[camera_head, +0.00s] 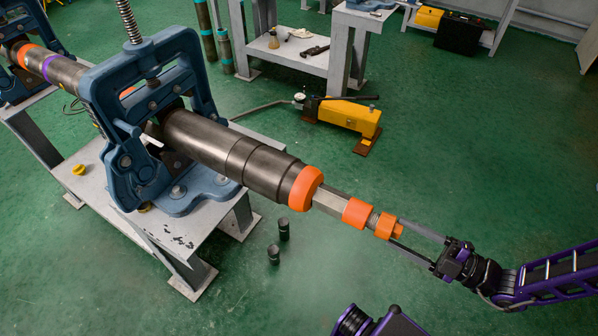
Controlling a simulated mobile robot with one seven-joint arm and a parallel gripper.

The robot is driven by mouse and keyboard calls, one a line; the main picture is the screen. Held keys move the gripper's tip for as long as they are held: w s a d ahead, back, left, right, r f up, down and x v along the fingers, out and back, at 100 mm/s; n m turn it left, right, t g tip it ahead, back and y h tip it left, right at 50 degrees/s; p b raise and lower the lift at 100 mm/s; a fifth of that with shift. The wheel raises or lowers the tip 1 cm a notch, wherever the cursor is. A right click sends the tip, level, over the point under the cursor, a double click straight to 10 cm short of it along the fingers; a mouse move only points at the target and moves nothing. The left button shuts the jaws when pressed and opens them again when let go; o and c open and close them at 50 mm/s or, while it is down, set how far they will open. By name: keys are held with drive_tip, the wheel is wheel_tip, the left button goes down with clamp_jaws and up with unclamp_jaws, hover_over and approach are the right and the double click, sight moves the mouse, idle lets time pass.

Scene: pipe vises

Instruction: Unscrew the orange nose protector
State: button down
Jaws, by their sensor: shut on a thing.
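A long dark metal pipe tool (232,150) is clamped in a blue vise and points to the lower right. A thick orange ring (306,188) sits at the end of its wide body. Beyond it are a bare metal shaft (330,201), an orange collar (357,213), a short dark threaded-looking section and the orange nose protector (387,226) at the tip. My gripper (393,229) comes in from the right, with its two long fingers on either side of the nose protector, shut on it. The fingers hide parts of its sides.
The blue vise (190,45) stands on a grey metal bench (185,238). A second vise is at the far left. Two small dark cylinders (284,229) stand on the green floor below the tool. A yellow pump (350,117) is behind. Floor around my gripper is clear.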

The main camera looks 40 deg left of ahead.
drive_tip(key=shift+w+f, duration=0.1)
drive_tip(key=shift+w, duration=0.1)
drive_tip(key=shift+n+b, duration=0.4)
drive_tip(key=shift+n, duration=2)
drive_tip(key=shift+f, duration=0.1)
drive_tip(key=n+b, duration=0.1)
drive_tip(key=n, duration=0.6)
drive_tip(key=shift+d+b, duration=0.1)
drive_tip(key=shift+b, duration=0.2)
drive_tip(key=c, duration=0.9)
unclamp_jaws()
drive_tip(key=shift+n, duration=0.6)
clamp_jaws()
